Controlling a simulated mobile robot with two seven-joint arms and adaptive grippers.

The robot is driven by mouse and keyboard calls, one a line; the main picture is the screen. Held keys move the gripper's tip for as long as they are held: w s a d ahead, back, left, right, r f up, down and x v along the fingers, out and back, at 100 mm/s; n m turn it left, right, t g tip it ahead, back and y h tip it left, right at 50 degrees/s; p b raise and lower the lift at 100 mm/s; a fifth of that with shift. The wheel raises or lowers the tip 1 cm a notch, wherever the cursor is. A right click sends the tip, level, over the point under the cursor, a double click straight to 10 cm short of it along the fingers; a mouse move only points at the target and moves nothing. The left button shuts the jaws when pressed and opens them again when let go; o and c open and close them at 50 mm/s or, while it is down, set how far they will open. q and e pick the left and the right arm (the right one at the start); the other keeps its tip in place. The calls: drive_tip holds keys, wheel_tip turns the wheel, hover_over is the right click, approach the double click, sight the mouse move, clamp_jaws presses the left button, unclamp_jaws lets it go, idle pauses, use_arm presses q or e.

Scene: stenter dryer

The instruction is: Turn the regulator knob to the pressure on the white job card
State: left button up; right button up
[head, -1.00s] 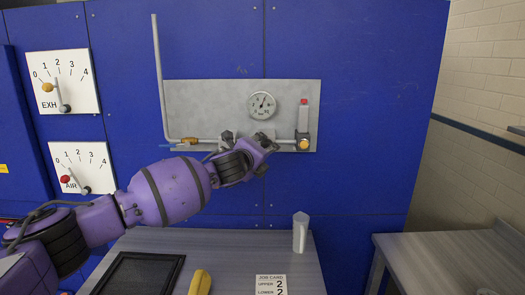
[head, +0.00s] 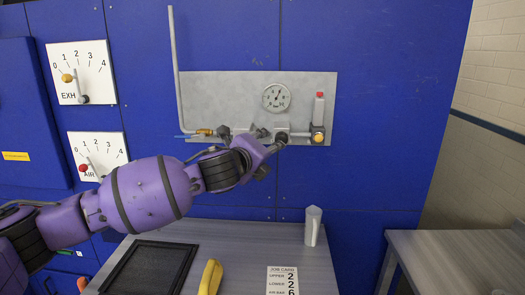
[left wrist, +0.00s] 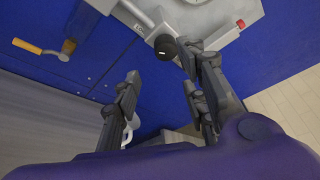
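The black regulator knob (left wrist: 165,47) shows in the left wrist view, just beyond my fingertips and nearer the right-hand finger. My left gripper (left wrist: 163,80) is open, its fingers apart with nothing between them. In the head view my left gripper (head: 268,140) is in front of the grey panel, below the round pressure gauge (head: 276,97), and largely hides the knob. Whether a finger touches the knob I cannot tell. The gauge needle is too small to read. The white job card (head: 282,282) lies on the table, reading upper 2, lower 2, air-bar 6; its bottom is cut off. My right gripper is out of view.
A red-topped unit (head: 319,108) with a yellow fitting stands on the panel's right. A brass valve (head: 205,132) sits on the left pipe. EXH (head: 82,72) and AIR (head: 98,155) lever plates are at left.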

use_arm(q)
drive_tip(key=shift+v, duration=1.1)
drive_tip(key=s+a+f+n+g+y, duration=0.1)
drive_tip(key=s+f+n+g, duration=0.35)
drive_tip(key=s+f, duration=0.8)
drive_tip(key=s+a+f+n+g+y, duration=0.15)
drive_tip(key=s+f+n, duration=0.6)
drive_tip(key=f, duration=0.95)
drive_tip(key=s+a+f+n+g+y, duration=0.15)
drive_tip(key=s+a+f+n, duration=0.3)
drive_tip(key=s, duration=0.65)
drive_tip(key=s+a+f+n+g+y, duration=0.1)
drive_tip(key=s+a+f+n+g, duration=0.4)
drive_tip(key=s, duration=0.6)
drive_tip(key=s+a+f+n+y, duration=0.1)
drive_tip(key=s+a+f+n, duration=0.4)
drive_tip(key=s, duration=0.6)
drive_tip(key=w+d+f+t, duration=0.1)
drive_tip(key=w+f+t, duration=0.2)
drive_tip(key=f, duration=0.2)
drive_tip(key=w+d+f+n+t+h, duration=0.1)
drive_tip(key=w+d+f+t, duration=0.1)
drive_tip(key=f, duration=0.4)
drive_tip(key=shift+w+f+t, duration=0.25)
drive_tip(key=shift+w+t, duration=0.4)
drive_tip(key=shift+w, duration=0.25)
